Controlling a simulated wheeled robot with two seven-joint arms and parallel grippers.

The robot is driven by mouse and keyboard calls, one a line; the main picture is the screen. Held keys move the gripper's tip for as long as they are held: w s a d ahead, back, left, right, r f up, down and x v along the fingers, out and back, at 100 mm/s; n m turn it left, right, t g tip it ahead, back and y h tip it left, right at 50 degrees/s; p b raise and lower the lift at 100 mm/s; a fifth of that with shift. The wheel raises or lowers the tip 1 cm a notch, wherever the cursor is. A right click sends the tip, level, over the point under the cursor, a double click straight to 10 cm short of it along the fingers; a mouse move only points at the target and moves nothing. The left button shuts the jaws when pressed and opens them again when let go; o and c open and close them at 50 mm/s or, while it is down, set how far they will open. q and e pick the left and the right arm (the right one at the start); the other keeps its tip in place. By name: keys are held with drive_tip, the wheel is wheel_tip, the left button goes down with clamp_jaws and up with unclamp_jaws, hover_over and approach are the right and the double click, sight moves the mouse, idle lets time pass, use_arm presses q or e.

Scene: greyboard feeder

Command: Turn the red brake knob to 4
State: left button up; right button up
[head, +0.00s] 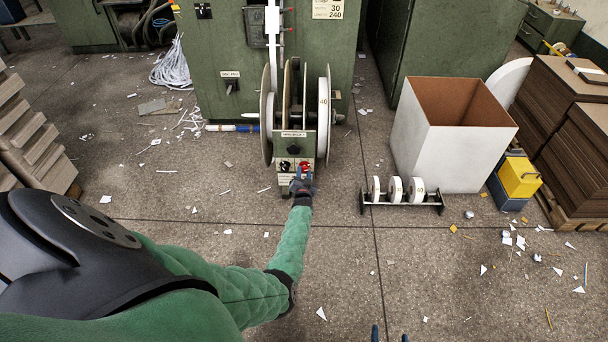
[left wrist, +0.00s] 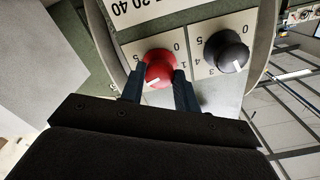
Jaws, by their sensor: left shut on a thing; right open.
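The red brake knob (left wrist: 160,66) sits on a white dial plate on the feeder's front panel. It also shows in the head view (head: 305,167). My left gripper (head: 302,182) is shut on it, one finger at each side in the left wrist view (left wrist: 159,84). The knob's white mark points down and slightly left in that view. The figures 5, 0 and 1 show around it; the finger hides others, so I cannot read the setting. A black knob (left wrist: 229,54) sits beside it. My right gripper (head: 389,335) is open and empty at the head view's bottom edge.
The feeder's reels (head: 323,115) stand above the panel. A rack of white rolls (head: 402,204) and a white box (head: 450,155) stand to the right. A yellow-topped container (head: 518,177) is beyond. Paper scraps litter the open floor.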

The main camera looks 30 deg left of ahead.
idle(0.4)
use_arm(q)
drive_tip(key=o, duration=1)
drive_tip(key=shift+c, duration=0.2)
drive_tip(key=shift+s, duration=0.15)
drive_tip(key=shift+s+d, duration=0.1)
drive_tip(key=shift+d, duration=0.05)
drive_tip(key=shift+p+v, duration=0.35)
drive_tip(key=shift+v, duration=0.6)
drive_tip(key=shift+p+v, duration=0.4)
drive_tip(key=shift+v, duration=2.3)
use_arm(e)
drive_tip(key=s+d+f+g, duration=0.1)
drive_tip(key=s+f+g, duration=0.3)
drive_tip(key=s+f, duration=0.4)
drive_tip(key=shift+s+f+h, duration=0.15)
drive_tip(key=shift+f+h, duration=0.15)
drive_tip(key=shift+f, duration=0.35)
